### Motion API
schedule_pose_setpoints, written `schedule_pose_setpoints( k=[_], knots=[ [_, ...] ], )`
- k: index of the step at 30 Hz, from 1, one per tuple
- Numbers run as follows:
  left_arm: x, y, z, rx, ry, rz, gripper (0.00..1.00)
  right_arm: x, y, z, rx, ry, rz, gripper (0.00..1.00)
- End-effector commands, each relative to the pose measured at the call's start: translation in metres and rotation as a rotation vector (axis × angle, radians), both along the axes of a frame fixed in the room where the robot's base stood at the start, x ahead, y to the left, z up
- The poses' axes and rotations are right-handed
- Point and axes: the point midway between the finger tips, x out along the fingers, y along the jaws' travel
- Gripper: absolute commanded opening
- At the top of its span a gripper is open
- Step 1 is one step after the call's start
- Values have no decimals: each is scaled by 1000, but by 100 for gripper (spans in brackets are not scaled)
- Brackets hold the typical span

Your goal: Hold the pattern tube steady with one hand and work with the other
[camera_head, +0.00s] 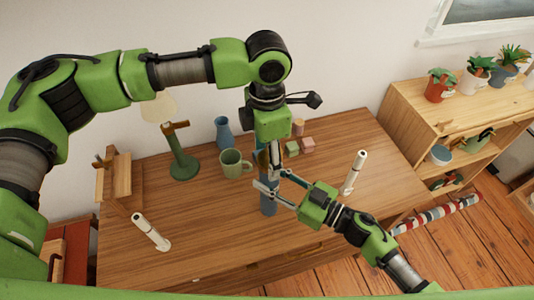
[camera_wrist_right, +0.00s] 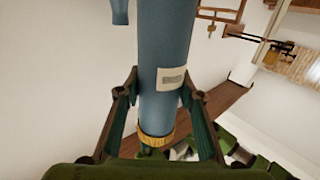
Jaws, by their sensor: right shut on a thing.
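The blue pattern tube (camera_head: 268,207) stands upright over the desk in the head view, partly hidden by my grippers. In the right wrist view the tube (camera_wrist_right: 165,50) bears a pale label (camera_wrist_right: 172,77) and a gold ring (camera_wrist_right: 155,138) near one end. My right gripper (camera_head: 270,191) comes from the lower right and is shut on the tube, with a finger on each side in the wrist view (camera_wrist_right: 160,100). My left gripper (camera_head: 271,157) points down from above, close to the tube's upper end. Its fingers are mostly hidden, so its opening is unclear.
On the wooden desk (camera_head: 215,255) are a green mug (camera_head: 235,165), blue vase (camera_head: 223,133), green lamp (camera_head: 182,160), small blocks (camera_head: 307,144) and two white cylinders (camera_head: 150,231) (camera_head: 354,173). A shelf (camera_head: 440,112) with potted plants stands right.

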Motion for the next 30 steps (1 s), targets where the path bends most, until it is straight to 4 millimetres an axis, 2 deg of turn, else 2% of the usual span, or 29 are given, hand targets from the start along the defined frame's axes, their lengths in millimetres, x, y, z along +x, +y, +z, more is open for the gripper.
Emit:
schedule_pose_setpoints(
  k=[8, 19, 30],
  knots=[
    [0, 0, 2, 1, 0, 1, 57, -1, 0, -1, 0, 2, 0, 0],
    [0, 0, 43, -1, -1, 1, 57, -1, 0, -1, 0, 2, 1, 0],
    [0, 0, 45, 1, 0, 14, 54, -1, 0, -1, 0, 2, 1, 0]
  ],
)
